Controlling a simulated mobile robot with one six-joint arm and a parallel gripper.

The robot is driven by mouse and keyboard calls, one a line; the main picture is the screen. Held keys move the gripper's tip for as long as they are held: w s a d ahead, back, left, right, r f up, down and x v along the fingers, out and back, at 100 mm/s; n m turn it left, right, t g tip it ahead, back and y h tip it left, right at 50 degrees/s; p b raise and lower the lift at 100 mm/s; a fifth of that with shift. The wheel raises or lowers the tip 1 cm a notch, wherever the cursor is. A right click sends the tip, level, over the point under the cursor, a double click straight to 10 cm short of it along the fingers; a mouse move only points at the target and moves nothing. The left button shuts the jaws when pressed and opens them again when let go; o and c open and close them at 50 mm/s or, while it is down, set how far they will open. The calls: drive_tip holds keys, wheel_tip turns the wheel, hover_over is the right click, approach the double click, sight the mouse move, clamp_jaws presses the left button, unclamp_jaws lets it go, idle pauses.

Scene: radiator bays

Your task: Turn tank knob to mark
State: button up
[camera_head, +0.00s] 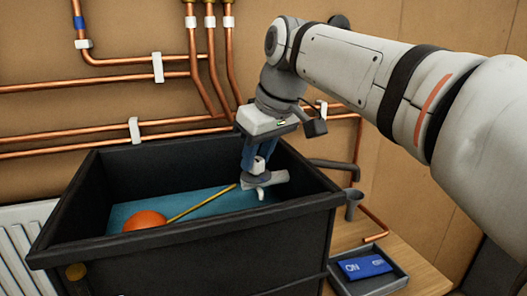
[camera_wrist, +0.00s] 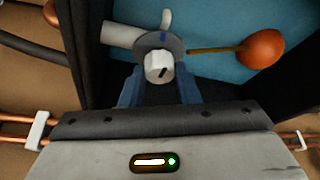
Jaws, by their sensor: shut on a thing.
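The tank knob (camera_wrist: 157,62) is white with a short slanted black line on its face. It sits on a grey disc (camera_wrist: 177,44) that has a blue mark (camera_wrist: 163,36) on its upper part in the wrist view. The black line is on the knob's lower part, apart from the blue mark. My gripper (camera_wrist: 159,78) has its blue fingers on both sides of the knob and is shut on it. In the head view my gripper (camera_head: 254,158) reaches down into the black tank (camera_head: 190,233); the knob (camera_head: 259,164) shows partly below the fingers.
An orange float (camera_head: 145,220) on a brass rod (camera_head: 203,203) lies over the blue water (camera_head: 190,198). Copper pipes (camera_head: 110,140) run along the wall behind. A grey tray (camera_head: 385,283) with a blue card (camera_head: 364,267) stands on the wooden top at right. A white radiator (camera_head: 20,245) is at left.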

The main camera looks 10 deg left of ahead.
drive_tip(key=shift+w+n+g, duration=0.1)
drive_tip(key=shift+n+g, duration=0.2)
drive_tip(key=shift+n, duration=0.7)
drive_tip(key=o, duration=0.8)
drive_tip(key=shift+d, duration=0.15)
drive_tip(key=shift+o, duration=0.8)
drive_tip(key=shift+r, duration=0.2)
drive_tip(key=v, duration=0.7)
drive_tip(key=shift+d, duration=0.15)
